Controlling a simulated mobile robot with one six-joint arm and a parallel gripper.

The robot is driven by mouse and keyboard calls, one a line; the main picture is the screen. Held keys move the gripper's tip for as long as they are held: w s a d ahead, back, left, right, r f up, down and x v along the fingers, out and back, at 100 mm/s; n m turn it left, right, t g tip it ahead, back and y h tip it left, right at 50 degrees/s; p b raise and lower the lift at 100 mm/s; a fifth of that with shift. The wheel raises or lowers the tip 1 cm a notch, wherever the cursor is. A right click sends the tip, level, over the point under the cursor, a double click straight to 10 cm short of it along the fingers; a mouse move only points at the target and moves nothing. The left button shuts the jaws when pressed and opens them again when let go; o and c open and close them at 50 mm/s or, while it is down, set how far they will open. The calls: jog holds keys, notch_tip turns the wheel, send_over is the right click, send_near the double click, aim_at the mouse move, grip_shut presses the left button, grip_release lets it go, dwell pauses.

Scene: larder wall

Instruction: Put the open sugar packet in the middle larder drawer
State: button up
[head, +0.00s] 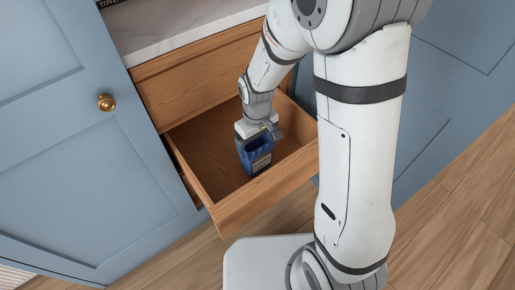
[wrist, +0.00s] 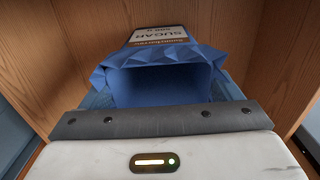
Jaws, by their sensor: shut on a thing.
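The open sugar packet (head: 257,158) is blue with a white and dark label. In the head view it is upright in my gripper (head: 256,140), inside the outline of the pulled-out wooden drawer (head: 262,198). In the wrist view the packet (wrist: 165,80) shows its open, crumpled top edge and a label reading SUGAR. My gripper (wrist: 160,120) is shut on it near its top. The drawer's wooden walls (wrist: 265,50) surround the packet. I cannot tell whether the packet's base touches the drawer floor. No other thing shows in the drawer.
A closed wooden drawer front (head: 200,75) sits above the open one, under a pale marble worktop (head: 165,25). A blue door with a brass knob (head: 106,102) stands at the left. The drawer floor left of the packet (head: 208,150) is bare.

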jog(key=shift+f+b, duration=0.3)
jog(key=shift+f, duration=1.1)
jog(key=shift+f, duration=0.15)
jog(key=o, duration=1.3)
